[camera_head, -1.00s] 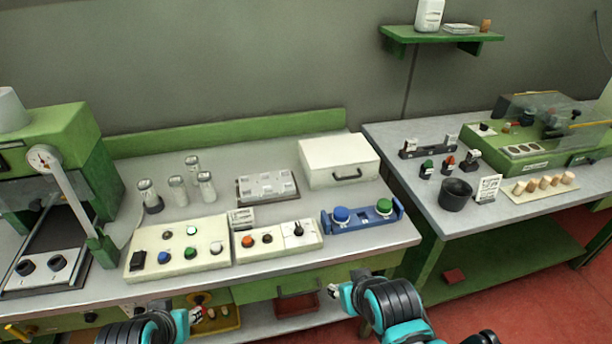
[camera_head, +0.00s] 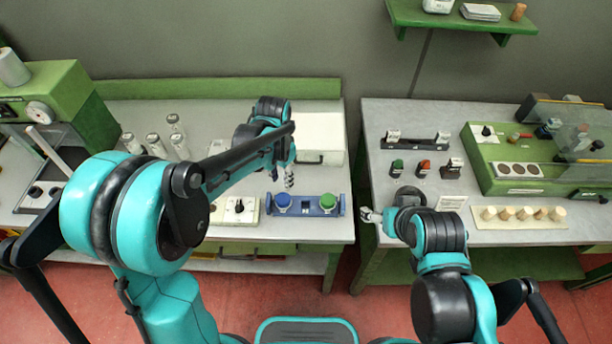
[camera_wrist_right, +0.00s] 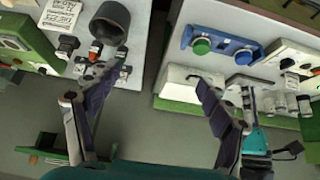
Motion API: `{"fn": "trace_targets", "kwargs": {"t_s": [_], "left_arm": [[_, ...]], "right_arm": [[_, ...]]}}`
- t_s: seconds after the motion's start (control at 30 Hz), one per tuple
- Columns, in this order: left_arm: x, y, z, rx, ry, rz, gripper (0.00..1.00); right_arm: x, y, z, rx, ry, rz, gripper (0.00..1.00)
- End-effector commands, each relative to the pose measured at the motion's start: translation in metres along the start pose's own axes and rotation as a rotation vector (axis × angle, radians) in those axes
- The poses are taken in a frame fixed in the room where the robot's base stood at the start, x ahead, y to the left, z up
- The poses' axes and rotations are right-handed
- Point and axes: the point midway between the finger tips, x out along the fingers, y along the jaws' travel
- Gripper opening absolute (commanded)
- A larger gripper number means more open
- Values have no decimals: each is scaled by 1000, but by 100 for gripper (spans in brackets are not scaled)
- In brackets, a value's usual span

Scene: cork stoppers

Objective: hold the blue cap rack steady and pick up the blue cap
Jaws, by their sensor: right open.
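The blue cap rack (camera_head: 306,209) is a blue tray at the front right of the left bench. The blue cap (camera_head: 282,202) sits at its left end and a green cap (camera_head: 328,202) at its right end. In the right wrist view the rack (camera_wrist_right: 223,44) and blue cap (camera_wrist_right: 243,57) lie at upper right. My left gripper (camera_head: 284,177) is just behind and above the blue cap, apparently apart from it; its jaw opening is too small to judge. My right gripper (camera_head: 370,215) is right of the rack, by the gap between benches; the right wrist view shows it open and empty (camera_wrist_right: 157,80).
Behind the rack is a white box (camera_head: 318,130), partly hidden by my left arm. The control panel (camera_head: 237,212) stands left of the rack. On the right bench, a black cup (camera_wrist_right: 109,22) stands near my right gripper. Corks on a board (camera_head: 520,222) are farther right.

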Motion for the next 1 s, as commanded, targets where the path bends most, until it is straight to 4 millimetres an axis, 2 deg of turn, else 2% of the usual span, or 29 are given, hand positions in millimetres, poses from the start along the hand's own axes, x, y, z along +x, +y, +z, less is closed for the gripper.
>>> {"fn": "trace_targets", "kwargs": {"t_s": [0.17,0.47,0.73,1.0], "left_arm": [[1,0,0,-1,0,0,34],[0,0,0,-2,1,-1,34],[0,0,0,-2,2,-1,34],[0,0,0,-2,2,-1,34]], "right_arm": [[5,-4,-9,84,-34,-5,82],[39,-24,-41,488,-196,23,82],[92,-49,-59,875,-341,129,82],[157,-75,-57,1238,-445,304,82]]}}
